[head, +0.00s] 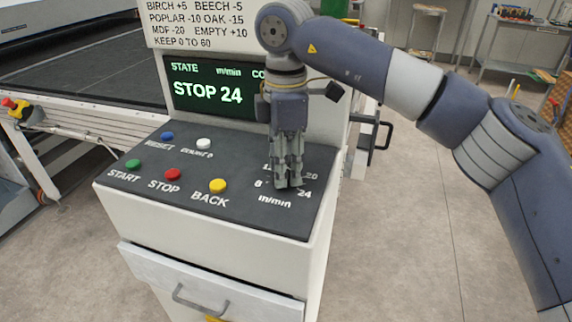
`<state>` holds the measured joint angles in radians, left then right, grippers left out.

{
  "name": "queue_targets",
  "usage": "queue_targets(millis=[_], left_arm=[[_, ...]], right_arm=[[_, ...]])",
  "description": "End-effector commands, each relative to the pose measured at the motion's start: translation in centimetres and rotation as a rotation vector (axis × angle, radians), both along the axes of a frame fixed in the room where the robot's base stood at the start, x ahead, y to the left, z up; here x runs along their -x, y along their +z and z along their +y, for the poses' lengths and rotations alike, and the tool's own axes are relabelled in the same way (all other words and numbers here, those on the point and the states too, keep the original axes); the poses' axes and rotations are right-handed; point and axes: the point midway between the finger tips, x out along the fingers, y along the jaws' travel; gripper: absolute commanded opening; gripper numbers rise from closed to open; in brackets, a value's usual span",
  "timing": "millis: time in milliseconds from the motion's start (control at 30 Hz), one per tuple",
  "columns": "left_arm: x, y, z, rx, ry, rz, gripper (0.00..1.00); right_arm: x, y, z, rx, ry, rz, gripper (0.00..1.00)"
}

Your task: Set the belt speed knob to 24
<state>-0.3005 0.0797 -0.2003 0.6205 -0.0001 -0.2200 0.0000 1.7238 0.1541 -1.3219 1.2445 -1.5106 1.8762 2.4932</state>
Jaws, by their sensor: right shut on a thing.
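The dark control panel (250,215) sits on a white cabinet in the middle of the head view. My right gripper (288,184) points down over the m/min dial at the panel's right side and is shut on the belt speed knob, which its fingers hide. Dial marks around the fingers show, among them 20 and 24 to the right and 8 to the left. The display (212,95) behind the panel reads STOP 24, with m/min above the number. My left gripper is not in view.
Green START (133,164), red STOP (172,174), yellow BACK (218,186), blue RESET (167,136) and white (204,144) buttons lie left of the gripper. A drawer (185,285) is below. A conveyor (80,75) stands at left. The floor at right is open.

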Motion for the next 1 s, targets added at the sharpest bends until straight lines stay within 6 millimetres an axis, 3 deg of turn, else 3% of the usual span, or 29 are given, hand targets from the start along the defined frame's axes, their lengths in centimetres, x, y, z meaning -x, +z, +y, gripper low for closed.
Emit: queue_targets(millis=[300,333,400,433,767,1000], left_arm=[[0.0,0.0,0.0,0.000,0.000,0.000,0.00],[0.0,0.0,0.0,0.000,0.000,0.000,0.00],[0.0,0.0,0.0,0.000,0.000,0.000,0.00],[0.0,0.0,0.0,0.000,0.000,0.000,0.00],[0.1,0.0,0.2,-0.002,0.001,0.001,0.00],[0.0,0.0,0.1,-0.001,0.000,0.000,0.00]], right_arm=[[-0.1,0.1,0.0,-0.002,-0.005,-0.003,0.09],[-0.1,0.1,0.0,-0.002,-0.005,-0.003,0.35],[-0.1,0.1,0.0,-0.002,-0.005,-0.003,0.50],[-0.1,0.1,0.0,-0.002,-0.004,-0.003,0.53],[0.0,0.1,0.0,0.000,-0.003,-0.001,0.53],[-0.1,3.2,0.1,-0.002,-0.003,-0.005,0.53]])
